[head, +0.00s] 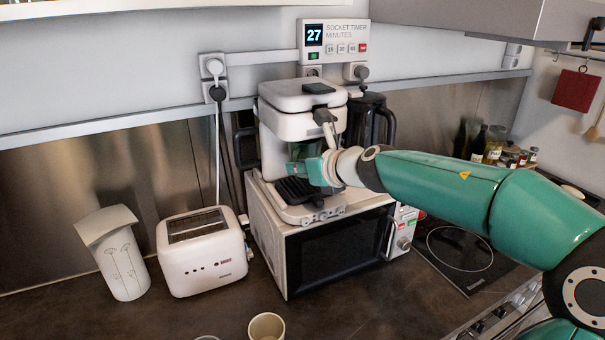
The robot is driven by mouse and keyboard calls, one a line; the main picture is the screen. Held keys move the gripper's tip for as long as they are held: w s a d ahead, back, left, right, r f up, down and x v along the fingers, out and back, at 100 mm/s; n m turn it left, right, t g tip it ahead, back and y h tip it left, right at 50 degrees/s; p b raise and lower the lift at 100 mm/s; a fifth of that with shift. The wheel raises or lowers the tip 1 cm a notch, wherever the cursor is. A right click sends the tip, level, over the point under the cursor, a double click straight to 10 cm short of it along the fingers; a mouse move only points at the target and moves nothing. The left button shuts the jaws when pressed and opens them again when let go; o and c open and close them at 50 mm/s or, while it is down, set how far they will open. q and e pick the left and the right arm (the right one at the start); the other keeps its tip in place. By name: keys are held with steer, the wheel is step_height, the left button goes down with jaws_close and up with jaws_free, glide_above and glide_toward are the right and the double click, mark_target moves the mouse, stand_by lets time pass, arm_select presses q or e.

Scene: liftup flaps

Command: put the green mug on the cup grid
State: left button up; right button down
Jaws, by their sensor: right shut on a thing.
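My right gripper (308,171) reaches in from the right to the front of the white coffee machine (290,104). It is shut on the green mug (303,151), which shows only as a small dark green patch behind the gripper, under the machine's spout. The dark slatted cup grid (295,190) is at the machine's foot, just below the gripper. Whether the mug touches the grid is hidden. My left gripper is not in view.
The machine stands on a microwave (340,248). A dark jug (370,122) is behind it. A toaster (202,251), a white container (118,258) and a beige cup (266,327) are on the counter. The hob (460,248) is at the right, below my arm.

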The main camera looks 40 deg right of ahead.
steer(key=shift+w+f+b, duration=0.1)
steer(key=shift+f+b, duration=1.45)
steer(key=shift+f, duration=0.25)
steer(key=shift+r, duration=0.1)
steer(key=c, duration=1.2)
jaws_free()
steer(key=shift+c, duration=0.2)
steer(key=v, duration=1.2)
steer(key=shift+p, duration=0.45)
